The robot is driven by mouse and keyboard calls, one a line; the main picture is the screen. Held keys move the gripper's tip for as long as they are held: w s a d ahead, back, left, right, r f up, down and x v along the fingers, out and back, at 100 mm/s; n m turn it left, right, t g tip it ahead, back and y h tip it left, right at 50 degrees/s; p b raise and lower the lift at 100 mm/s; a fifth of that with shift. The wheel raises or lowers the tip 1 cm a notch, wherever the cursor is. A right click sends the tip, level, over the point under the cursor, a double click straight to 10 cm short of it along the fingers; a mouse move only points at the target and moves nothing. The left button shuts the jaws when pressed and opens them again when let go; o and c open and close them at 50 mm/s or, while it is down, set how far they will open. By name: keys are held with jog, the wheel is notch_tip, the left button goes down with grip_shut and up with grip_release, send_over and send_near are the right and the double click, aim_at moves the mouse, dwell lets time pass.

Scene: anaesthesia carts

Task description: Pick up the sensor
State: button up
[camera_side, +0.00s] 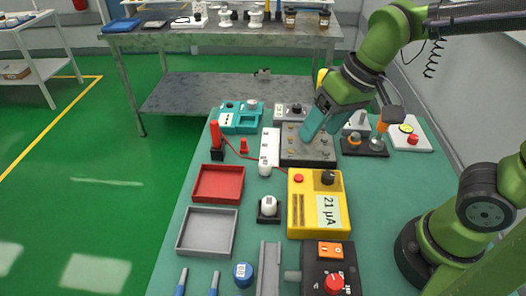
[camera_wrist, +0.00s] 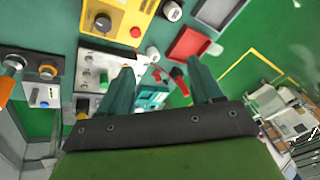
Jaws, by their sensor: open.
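I cannot tell for sure which thing is the sensor. One candidate is a small white rounded piece (camera_side: 268,205) upright on a black square base; it shows at the top of the wrist view (camera_wrist: 172,10). Another is the white cylinder (camera_side: 265,166) at the near end of a white strip; the wrist view shows it too (camera_wrist: 153,53). My gripper (camera_side: 311,132) is above the dark-edged panel with knobs (camera_side: 318,160), behind both pieces. In the wrist view its two teal fingers (camera_wrist: 162,76) are wide apart, with nothing held between them.
A yellow meter box (camera_side: 304,222), a red tray (camera_side: 218,184) and a grey tray (camera_side: 207,231) stand nearer the camera. A red upright handle (camera_side: 214,134) and a teal device (camera_side: 240,117) are on the left. A red cable crosses the bench.

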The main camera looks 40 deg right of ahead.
jog(key=w+a+f+n+g+h, duration=0.25)
jog(key=w+a, duration=0.25)
jog(key=a, duration=0.4)
jog(key=m+g, duration=0.1)
send_near(269, 201)
notch_tip(269, 201, down, 9)
jog(key=shift+d, duration=0.1)
